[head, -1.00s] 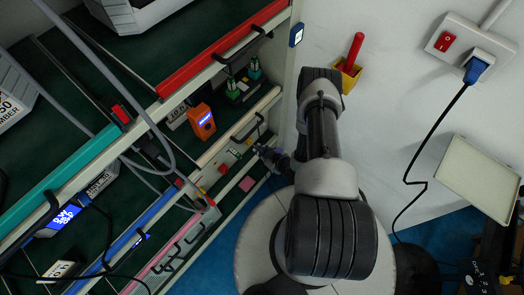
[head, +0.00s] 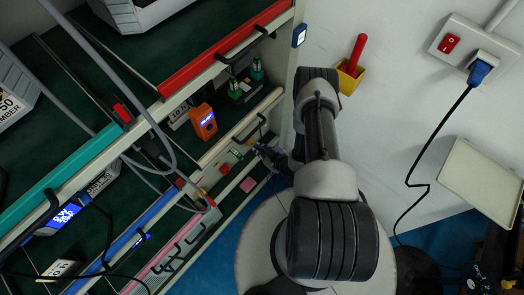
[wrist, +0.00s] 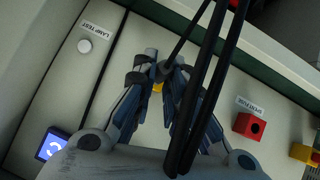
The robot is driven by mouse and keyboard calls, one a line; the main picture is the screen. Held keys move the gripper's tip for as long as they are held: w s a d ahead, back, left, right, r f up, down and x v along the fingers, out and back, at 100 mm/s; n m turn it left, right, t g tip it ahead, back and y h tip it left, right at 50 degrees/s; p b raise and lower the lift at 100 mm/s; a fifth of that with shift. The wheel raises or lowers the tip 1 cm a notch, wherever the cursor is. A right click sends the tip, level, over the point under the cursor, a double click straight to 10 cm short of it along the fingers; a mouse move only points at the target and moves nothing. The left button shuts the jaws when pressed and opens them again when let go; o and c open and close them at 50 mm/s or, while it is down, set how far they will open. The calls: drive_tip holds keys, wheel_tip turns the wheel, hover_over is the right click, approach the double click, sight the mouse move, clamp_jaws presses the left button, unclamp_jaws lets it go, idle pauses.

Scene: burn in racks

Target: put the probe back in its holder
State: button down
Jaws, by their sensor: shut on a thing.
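My gripper (wrist: 167,72) is closed in the wrist view, with its two blue-grey fingers drawn together at their tips. A thin dark piece (wrist: 180,42), which looks like the probe or its lead, runs up from between the fingertips. Its lower end is hidden by the fingers. A red block with a dark round hole (wrist: 255,128), possibly the holder, sits on the panel to the right of the fingers, apart from them. In the head view my gripper (head: 259,150) is small and dark, at the lower shelf panel.
Black cables (wrist: 207,85) cross in front of my gripper. The pale panel (wrist: 65,95) carries a white lamp-test button (wrist: 85,46) and a blue screen (wrist: 52,144). An orange device (head: 203,122) stands on the shelf. A yellow wall cup (head: 349,77) holds a red-handled thing.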

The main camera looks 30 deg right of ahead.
drive_tip(key=shift+w+a, duration=0.15)
drive_tip(key=shift+w, duration=0.4)
drive_tip(key=c, duration=1.5)
unclamp_jaws()
drive_tip(key=shift+c, duration=0.2)
drive_tip(key=shift+s, duration=0.1)
drive_tip(key=v, duration=1.1)
drive_tip(key=shift+s+r, duration=0.25)
drive_tip(key=shift+s, duration=0.1)
